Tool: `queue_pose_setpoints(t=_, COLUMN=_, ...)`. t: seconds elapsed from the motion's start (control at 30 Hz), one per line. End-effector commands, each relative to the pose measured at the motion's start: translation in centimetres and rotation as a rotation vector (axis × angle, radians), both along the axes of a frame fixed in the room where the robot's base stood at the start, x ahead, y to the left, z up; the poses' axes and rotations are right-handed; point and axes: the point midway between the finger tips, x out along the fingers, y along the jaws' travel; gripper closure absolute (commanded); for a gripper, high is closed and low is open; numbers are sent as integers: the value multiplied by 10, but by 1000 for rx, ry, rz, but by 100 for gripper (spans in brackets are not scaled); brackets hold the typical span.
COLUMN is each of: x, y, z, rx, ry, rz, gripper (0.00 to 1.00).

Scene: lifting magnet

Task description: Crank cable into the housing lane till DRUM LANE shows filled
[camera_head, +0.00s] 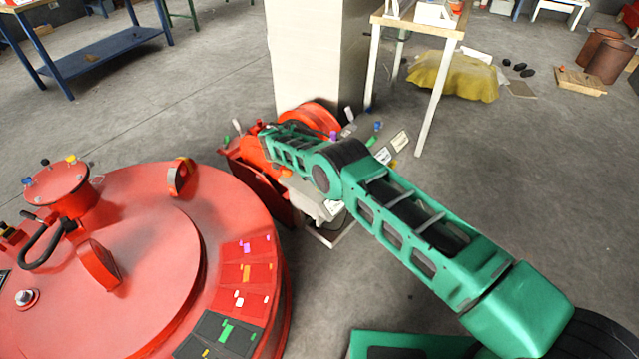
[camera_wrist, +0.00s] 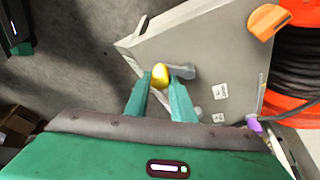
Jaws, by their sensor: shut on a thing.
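In the wrist view my gripper (camera_wrist: 160,85) has its two teal fingers closed on a yellow crank knob (camera_wrist: 160,75). The knob sits at the end of a short grey crank arm (camera_wrist: 184,73) on a grey side plate (camera_wrist: 212,50). To the right is the orange cable drum (camera_wrist: 312,14) wound with black cable (camera_wrist: 297,70). In the head view the red drum (camera_head: 322,113) stands by the pillar, and my green arm covers the crank and gripper there. Small pale label plates (camera_head: 400,141) stand beside it, too small to read, so no DRUM LANE reading is legible.
A large round red magnet (camera_head: 150,240) fills the left of the head view. A pale pillar (camera_head: 318,55) and a white-legged table (camera_head: 428,100) stand behind the drum. An orange lever (camera_wrist: 266,22) and a purple knob (camera_wrist: 255,125) are on the plate's right. Open floor lies right.

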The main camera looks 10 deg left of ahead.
Motion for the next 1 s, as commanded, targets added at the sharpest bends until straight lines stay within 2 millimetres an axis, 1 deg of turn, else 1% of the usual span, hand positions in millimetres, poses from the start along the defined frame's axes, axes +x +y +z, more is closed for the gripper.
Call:
queue_pose_setpoints(t=0.03, x=0, y=3, z=1, rx=4, ry=-1, rz=4, gripper=100)
queue_pose_setpoints(t=0.37, x=1, y=4, z=1, rx=5, ry=-3, rz=5, gripper=100)
queue_pose_setpoints(t=0.4, x=1, y=4, z=1, rx=5, ry=-3, rz=5, gripper=75)
queue_pose_setpoints(t=0.47, x=1, y=4, z=1, rx=4, ry=-3, rz=4, gripper=61)
queue_pose_setpoints(t=0.8, x=0, y=3, z=2, rx=3, ry=-2, rz=1, gripper=60)
queue_pose_setpoints(t=0.93, x=-1, y=7, z=12, rx=3, ry=-2, rz=2, gripper=60)
queue_pose_setpoints(t=1.0, x=-2, y=11, z=23, rx=4, ry=-4, rz=3, gripper=60)
